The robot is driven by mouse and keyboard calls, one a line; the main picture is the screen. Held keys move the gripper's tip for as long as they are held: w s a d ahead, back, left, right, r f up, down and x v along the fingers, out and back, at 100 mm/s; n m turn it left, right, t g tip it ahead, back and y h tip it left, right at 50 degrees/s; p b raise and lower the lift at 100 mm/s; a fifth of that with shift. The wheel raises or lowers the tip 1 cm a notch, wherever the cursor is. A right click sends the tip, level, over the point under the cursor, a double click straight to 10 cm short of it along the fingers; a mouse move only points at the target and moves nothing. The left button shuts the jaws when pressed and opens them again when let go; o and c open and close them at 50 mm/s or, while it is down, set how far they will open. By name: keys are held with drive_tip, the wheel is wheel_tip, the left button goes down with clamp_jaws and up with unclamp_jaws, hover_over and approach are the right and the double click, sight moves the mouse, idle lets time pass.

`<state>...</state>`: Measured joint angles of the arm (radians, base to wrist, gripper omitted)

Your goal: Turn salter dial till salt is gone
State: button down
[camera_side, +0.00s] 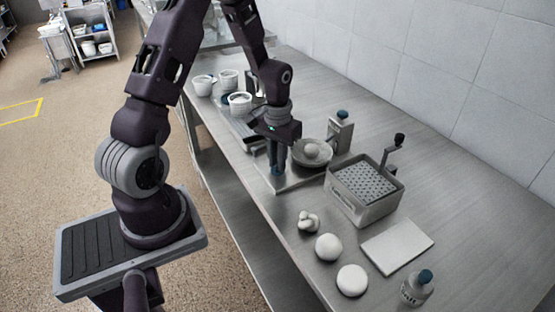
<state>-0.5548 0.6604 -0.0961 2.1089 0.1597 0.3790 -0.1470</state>
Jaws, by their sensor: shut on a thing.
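The salter appears to be the metal stand with a flat base plate (300,182), an upright post (341,132) with a blue cap, and a round dish (325,160) holding a pale ball (311,150). My gripper (277,170) points down at the left end of the base plate, left of the dish. Its fingers are shut around a small blue-grey knob there, which seems to be the dial. The fingers mostly hide the dial, so its angle cannot be read. Whether salt is present cannot be told at this size.
A perforated metal basket (370,205) with a handle stands right of the salter. Pale dough-like lumps (328,247), a white slab (397,246) and a blue-capped jar (417,288) lie nearer the front. Several white pots (240,104) stand behind the gripper. A wall bounds the right side.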

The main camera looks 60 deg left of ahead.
drive_tip(key=shift+m, duration=1.5)
drive_tip(key=c, duration=1.4)
unclamp_jaws()
wheel_tip(320, 180, up, 7)
drive_tip(key=shift+r, duration=0.1)
